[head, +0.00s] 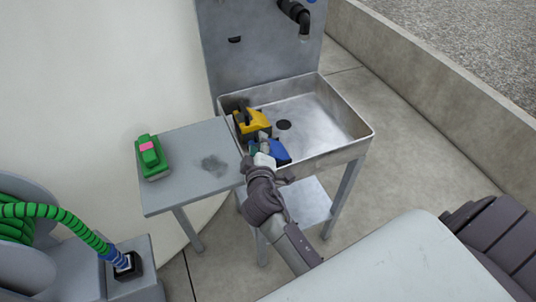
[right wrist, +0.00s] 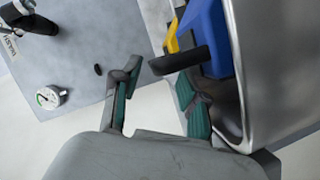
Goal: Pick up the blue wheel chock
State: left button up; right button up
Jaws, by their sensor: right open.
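The blue wheel chock (head: 281,152) sits in the left front part of the metal sink basin (head: 340,105), partly hidden by my right gripper (head: 264,150). In the right wrist view the blue chock (right wrist: 208,38) shows at the upper right, with a black bar-like handle (right wrist: 180,60) sticking out to the left. The two green-padded fingers of my right gripper (right wrist: 160,92) are spread apart. The handle appears just beyond the fingertips, roughly toward the gap between them; I cannot tell whether anything touches. My left gripper is not in view.
A yellow chock-like object (head: 254,122) with black parts sits behind the blue one in the basin. The basin's right side is clear apart from a dark drain (head: 283,125). A grey side table (head: 195,180) on the left holds a green object (head: 151,160) with a pink patch.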

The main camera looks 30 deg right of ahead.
aim_at(257, 132)
jog(key=x, duration=0.5)
jog(key=shift+w+r+p, duration=0.15)
jog(key=shift+r+p, duration=0.1)
jog(key=shift+p, duration=0.15)
grip_shut()
jog(key=shift+r, duration=0.1)
